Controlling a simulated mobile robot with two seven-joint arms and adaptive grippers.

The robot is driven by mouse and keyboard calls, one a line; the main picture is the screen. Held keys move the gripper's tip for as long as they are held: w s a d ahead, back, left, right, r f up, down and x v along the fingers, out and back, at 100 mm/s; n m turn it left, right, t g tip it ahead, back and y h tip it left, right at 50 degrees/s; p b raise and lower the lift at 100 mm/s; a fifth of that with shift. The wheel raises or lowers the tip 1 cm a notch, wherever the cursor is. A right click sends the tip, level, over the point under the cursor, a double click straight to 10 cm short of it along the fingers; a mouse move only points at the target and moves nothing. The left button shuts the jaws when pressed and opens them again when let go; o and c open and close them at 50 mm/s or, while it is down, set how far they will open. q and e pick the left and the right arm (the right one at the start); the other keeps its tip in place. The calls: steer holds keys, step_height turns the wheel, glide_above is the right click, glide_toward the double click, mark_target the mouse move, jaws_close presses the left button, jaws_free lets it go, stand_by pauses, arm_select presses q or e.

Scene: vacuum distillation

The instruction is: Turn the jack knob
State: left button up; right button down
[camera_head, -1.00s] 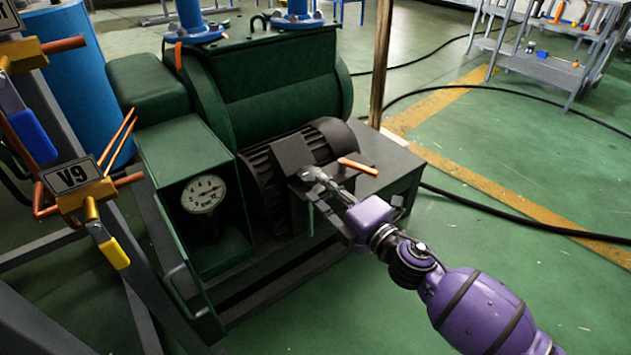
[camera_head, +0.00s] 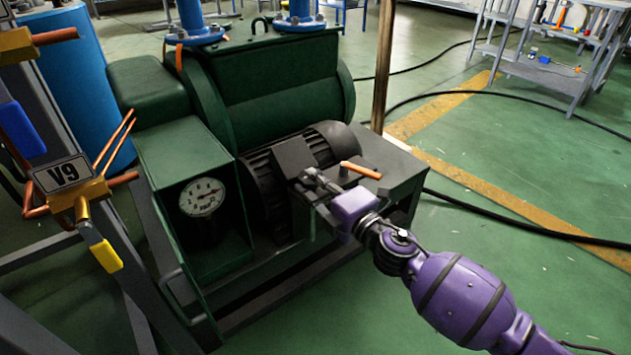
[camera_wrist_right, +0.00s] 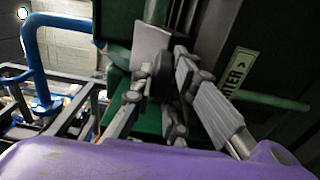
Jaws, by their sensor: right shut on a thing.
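My right gripper (camera_head: 315,183) reaches in from the right to the dark box on the black ribbed motor (camera_head: 333,143) of the green pump. In the right wrist view my fingers (camera_wrist_right: 162,80) are shut on a small dark rounded knob (camera_wrist_right: 163,76). The fingers hide part of it, and its turn angle cannot be told. In the head view the knob is hidden by the gripper. No jack is clearly recognisable. My left gripper is not in view.
An orange handle (camera_head: 361,170) lies close beside my right gripper. A pressure gauge (camera_head: 201,197) sits on the green housing. Valve V9 (camera_head: 80,197) and its frame stand at the left. Green floor at the right is mostly open, crossed by a black hose (camera_head: 520,222).

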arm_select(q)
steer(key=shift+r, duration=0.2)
arm_select(e)
steer(key=shift+s+a+r+m+t+h+p, duration=0.1)
steer(key=shift+m+t+h+p, duration=0.25)
steer(key=shift+m+h+p, duration=0.2)
steer(key=shift+a+r+m+t+h+p, duration=0.1)
steer(key=shift+m+t+h+p, duration=0.3)
steer(key=shift+h, duration=0.25)
steer(key=shift+a+f+m+t+h, duration=0.1)
steer(key=shift+m+t+h, duration=0.2)
steer(key=shift+h, duration=0.3)
steer(key=shift+a+f+m+t+h, duration=0.1)
steer(key=shift+m+t+h, duration=0.25)
steer(key=shift+m+h, duration=0.75)
steer(key=m+h, duration=0.1)
steer(key=h, duration=0.1)
steer(key=shift+f+h, duration=0.15)
steer(key=shift+h, duration=0.15)
steer(key=shift+a+m+t+h+b, duration=0.15)
steer(key=shift+m+t+h+b, duration=0.15)
steer(key=shift+m+h+b, duration=1)
steer(key=shift+m+h, duration=0.05)
steer(key=shift+h, duration=0.65)
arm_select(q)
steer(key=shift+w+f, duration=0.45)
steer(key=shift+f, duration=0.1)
arm_select(e)
steer(key=shift+m+h, duration=0.3)
steer(key=shift+h, duration=0.2)
